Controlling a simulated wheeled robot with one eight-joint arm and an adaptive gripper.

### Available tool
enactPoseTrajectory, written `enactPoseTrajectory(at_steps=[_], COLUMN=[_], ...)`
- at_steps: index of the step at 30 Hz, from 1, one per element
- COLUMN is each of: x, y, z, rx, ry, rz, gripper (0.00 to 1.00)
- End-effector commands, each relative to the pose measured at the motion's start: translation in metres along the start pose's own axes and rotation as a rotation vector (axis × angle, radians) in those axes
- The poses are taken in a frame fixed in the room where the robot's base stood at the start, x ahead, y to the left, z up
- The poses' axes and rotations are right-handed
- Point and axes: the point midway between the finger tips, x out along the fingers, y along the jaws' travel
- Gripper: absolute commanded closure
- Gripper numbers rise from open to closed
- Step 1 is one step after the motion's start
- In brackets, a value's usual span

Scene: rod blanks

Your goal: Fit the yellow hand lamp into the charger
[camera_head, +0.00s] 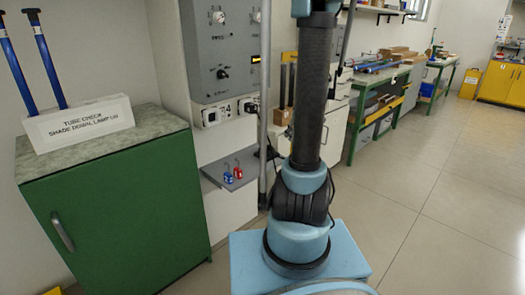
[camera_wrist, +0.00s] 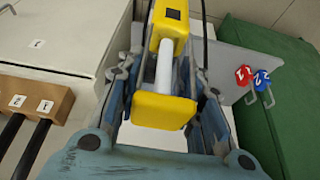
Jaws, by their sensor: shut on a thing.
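The yellow hand lamp (camera_wrist: 163,110) lies between my gripper's fingers (camera_wrist: 160,75) in the wrist view. It has a yellow block at each end and a pale cylindrical middle, and a dark square marks its far end. The fingers stand on both sides of it and my gripper is shut on it. In the head view my arm stands in the middle, and neither my gripper nor the lamp shows. I cannot make out the charger for certain in either view.
A green cabinet (camera_head: 120,200) stands left, below a grey wall panel (camera_head: 222,50). A wooden block with black rods (camera_wrist: 40,100) is left in the wrist view. Floor is clear on the right.

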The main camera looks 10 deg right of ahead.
Motion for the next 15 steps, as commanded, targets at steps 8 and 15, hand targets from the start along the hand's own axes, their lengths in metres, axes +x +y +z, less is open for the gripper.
enactPoseTrajectory(at_steps=[8,15], x=[0.007,0.028], y=[-0.010,-0.013], z=[-0.026,-0.076], rx=[-0.035,-0.038], ry=[0.000,0.000], rz=[-0.014,-0.015], gripper=[1.00,1.00])
